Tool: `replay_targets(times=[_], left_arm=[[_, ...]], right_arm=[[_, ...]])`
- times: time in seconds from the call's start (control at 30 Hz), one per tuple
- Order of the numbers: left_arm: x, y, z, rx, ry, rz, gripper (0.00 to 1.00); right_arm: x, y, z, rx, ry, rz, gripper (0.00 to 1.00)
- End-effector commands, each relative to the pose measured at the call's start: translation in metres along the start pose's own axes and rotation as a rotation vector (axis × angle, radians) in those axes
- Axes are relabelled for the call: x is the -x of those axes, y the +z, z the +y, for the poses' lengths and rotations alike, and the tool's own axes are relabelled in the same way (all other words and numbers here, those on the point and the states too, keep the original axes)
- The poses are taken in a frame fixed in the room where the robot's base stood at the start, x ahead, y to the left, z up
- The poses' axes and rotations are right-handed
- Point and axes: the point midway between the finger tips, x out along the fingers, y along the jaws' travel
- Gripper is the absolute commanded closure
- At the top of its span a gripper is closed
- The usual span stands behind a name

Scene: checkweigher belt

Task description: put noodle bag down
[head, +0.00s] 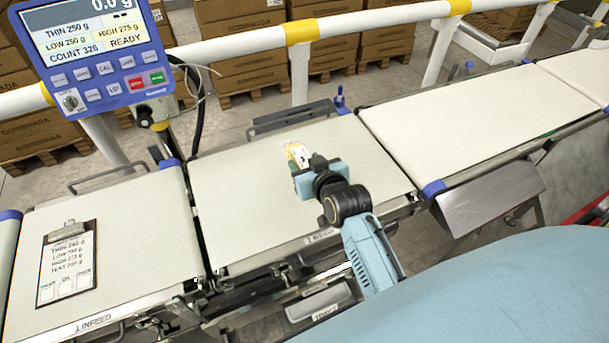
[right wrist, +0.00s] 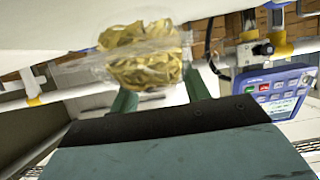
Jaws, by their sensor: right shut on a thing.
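The noodle bag (head: 297,153) is a small clear bag with yellow contents, over the far middle part of the weigh belt (head: 240,210). My right gripper (head: 307,168) is shut on it, and its blue-grey body hides part of the bag. In the right wrist view the bag (right wrist: 145,45) shows golden noodles in clear film at the two green fingertips (right wrist: 160,93). I cannot tell whether the bag touches the belt. My left gripper is not in view.
The blue indicator (head: 95,45) reads 0.0 g. A clipboard (head: 68,265) lies on the infeed belt (head: 150,215) at left. The outfeed belt (head: 450,120) at right is empty. A white rail (head: 350,28) with yellow bands runs behind; stacked cartons (head: 235,65) stand beyond.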

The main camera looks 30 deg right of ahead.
Motion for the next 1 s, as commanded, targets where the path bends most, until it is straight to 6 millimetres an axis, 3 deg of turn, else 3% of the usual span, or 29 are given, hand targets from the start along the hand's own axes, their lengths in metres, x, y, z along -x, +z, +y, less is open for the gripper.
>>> replay_targets(times=[0.4, 0.77, 0.8, 0.93, 1.0], left_arm=[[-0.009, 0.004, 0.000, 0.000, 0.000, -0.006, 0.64], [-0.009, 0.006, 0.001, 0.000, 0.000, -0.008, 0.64], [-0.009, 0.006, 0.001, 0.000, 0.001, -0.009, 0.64], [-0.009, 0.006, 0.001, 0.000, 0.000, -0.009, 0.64], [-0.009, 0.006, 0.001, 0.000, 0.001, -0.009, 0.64]], right_arm=[[-0.018, 0.042, 0.000, 0.000, -0.001, 0.003, 0.84], [-0.019, 0.045, 0.000, 0.000, 0.000, 0.004, 0.84], [-0.019, 0.046, 0.000, 0.000, 0.000, 0.002, 0.51], [-0.019, 0.046, 0.000, 0.000, -0.001, 0.002, 0.34], [-0.019, 0.046, 0.000, 0.000, -0.001, 0.002, 0.31]])
